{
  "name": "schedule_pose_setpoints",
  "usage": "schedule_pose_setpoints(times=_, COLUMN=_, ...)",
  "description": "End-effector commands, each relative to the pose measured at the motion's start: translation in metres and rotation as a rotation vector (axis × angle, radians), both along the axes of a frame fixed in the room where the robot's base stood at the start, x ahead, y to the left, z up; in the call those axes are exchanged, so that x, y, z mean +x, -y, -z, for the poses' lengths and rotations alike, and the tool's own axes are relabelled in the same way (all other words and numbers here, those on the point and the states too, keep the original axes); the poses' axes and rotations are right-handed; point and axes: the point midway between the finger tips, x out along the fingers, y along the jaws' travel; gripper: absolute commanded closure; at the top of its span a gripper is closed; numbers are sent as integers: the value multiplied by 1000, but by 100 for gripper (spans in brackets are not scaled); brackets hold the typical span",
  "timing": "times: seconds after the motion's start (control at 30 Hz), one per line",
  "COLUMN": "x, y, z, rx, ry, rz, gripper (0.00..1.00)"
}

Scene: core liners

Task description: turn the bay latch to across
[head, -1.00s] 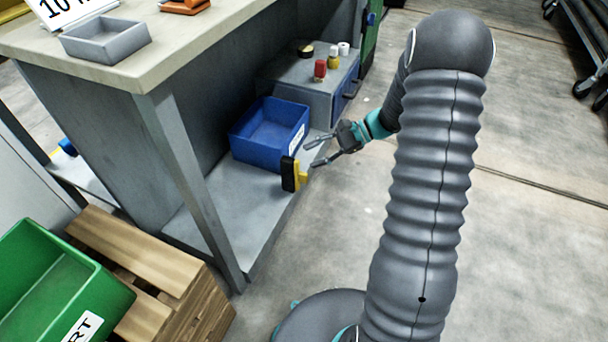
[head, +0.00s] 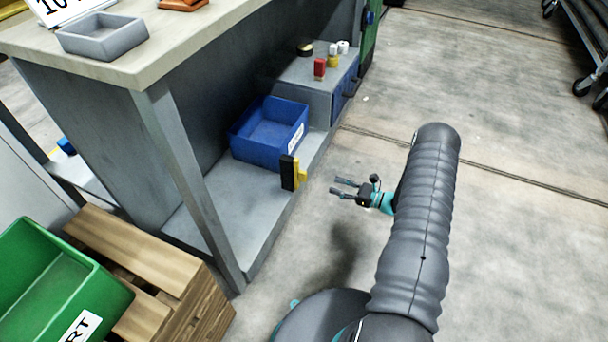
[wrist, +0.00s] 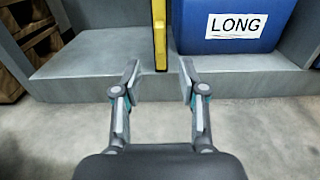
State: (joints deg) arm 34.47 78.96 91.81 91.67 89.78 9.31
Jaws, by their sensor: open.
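The bay latch (head: 289,173) is a black block with a yellow bar (head: 300,175) at the front edge of the bench's lower shelf. In the wrist view the yellow bar (wrist: 160,32) stands upright, ahead of and between my fingers. My gripper (head: 341,187) is open and empty, to the right of the latch in the head view and apart from it. In the wrist view my gripper (wrist: 160,82) shows both fingers spread, with nothing between the tips but shelf front behind. The latch's pivot cannot be made out.
A blue bin (head: 262,148) labelled LONG (wrist: 234,24) sits on the lower shelf (head: 228,205) beside the latch. Several small items stand on the grey drawer unit (head: 305,85). A wooden pallet (head: 150,270) with a green bin (head: 60,285) is at lower left. Floor to the right is open.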

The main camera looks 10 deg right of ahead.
Motion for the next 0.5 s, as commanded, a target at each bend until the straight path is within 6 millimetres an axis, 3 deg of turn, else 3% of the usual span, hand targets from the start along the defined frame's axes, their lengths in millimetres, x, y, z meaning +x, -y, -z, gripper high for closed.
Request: schedule_pose_setpoints(times=0.5, x=51, y=-73, z=-1, rx=-3, ry=2, rz=-6, gripper=58)
